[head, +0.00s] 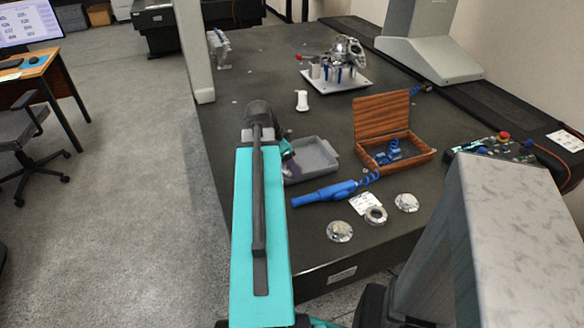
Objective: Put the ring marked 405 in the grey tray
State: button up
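The grey tray (324,156) sits on the dark granite table, just right of my teal arm; its left part is partly hidden. Three round silvery metal pieces lie near the table's front edge: a left one (340,232), a middle one (376,215) with a clear dark hole, and a right one (407,202). Their markings are too small to read, so I cannot tell which is 405. My gripper (287,150) shows only in part behind my arm, by the tray's left side; its fingers and anything between them are hidden.
A blue tool (325,194) with a coiled cord lies between tray and rings. A white label card (365,203) is behind the middle ring. An open wooden box (399,160), a white spool-like part (302,101) and a fixture plate (336,81) stand farther back.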

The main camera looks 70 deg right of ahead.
jog(key=s, duration=0.2)
jog(key=s+f+m, duration=0.1)
jog(key=s, duration=0.1)
jog(key=s+d+m, duration=0.1)
jog(key=s, duration=0.1)
jog(key=shift+f+y+b, duration=0.3)
jog(key=shift+f, duration=0.05)
jog(key=shift+g, duration=0.3)
jog(key=w+d, duration=0.2)
jog(key=w, duration=0.2)
jog(key=w+d+f+p, duration=0.1)
jog(key=w+d, duration=0.1)
jog(key=w, duration=0.3)
jog(key=w+d+p, duration=0.1)
jog(key=w+d, duration=0.2)
jog(key=w, duration=0.2)
jog(key=shift+w+d+f, duration=0.1)
jog(key=shift+w+f, duration=0.1)
jog(key=shift+f, duration=0.05)
jog(key=shift+f+p, duration=0.45)
jog(key=shift+f, duration=1.3)
jog(key=shift+f, duration=0.15)
jog(key=o, duration=1.5)
